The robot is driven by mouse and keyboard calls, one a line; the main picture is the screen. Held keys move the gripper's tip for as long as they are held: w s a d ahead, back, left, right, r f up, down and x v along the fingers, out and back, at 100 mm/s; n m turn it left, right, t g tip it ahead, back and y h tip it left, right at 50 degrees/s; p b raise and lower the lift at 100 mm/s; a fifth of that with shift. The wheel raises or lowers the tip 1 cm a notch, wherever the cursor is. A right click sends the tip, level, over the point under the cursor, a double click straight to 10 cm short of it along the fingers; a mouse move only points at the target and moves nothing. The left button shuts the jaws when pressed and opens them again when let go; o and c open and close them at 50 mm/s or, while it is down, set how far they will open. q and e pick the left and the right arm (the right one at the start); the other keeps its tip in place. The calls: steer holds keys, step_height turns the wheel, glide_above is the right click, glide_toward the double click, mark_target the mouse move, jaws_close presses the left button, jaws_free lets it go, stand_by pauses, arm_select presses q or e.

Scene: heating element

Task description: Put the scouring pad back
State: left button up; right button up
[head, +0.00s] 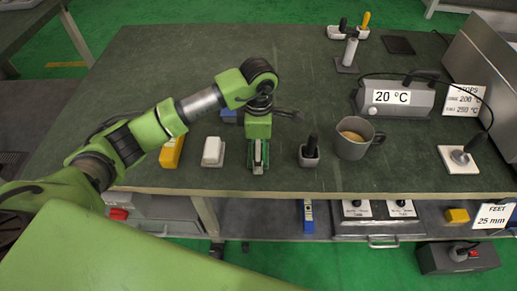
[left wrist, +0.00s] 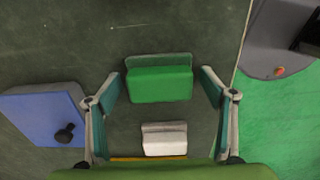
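A green block, which looks like the scouring pad (left wrist: 160,84), lies in the left wrist view with a thin darker green edge behind it. I cannot tell whether that edge is a holder or part of it. My left gripper (left wrist: 160,86) is open, with one finger on each side of the block and a gap on both sides. In the head view my left gripper (head: 258,168) points down near the table's front edge and mostly hides the block. My right gripper is not in view.
A white block (head: 213,152) and a yellow block (head: 172,152) stand left of the gripper. A blue block (head: 229,116) is behind it. To the right are a black-handled tool in a holder (head: 309,157), a mug (head: 354,145) and a heater marked 20 °C (head: 398,98).

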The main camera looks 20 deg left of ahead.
arm_select(q)
steer(key=shift+r, duration=0.2)
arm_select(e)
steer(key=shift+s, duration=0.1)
arm_select(q)
step_height(320, 180, up, 12)
steer(key=p, duration=0.1)
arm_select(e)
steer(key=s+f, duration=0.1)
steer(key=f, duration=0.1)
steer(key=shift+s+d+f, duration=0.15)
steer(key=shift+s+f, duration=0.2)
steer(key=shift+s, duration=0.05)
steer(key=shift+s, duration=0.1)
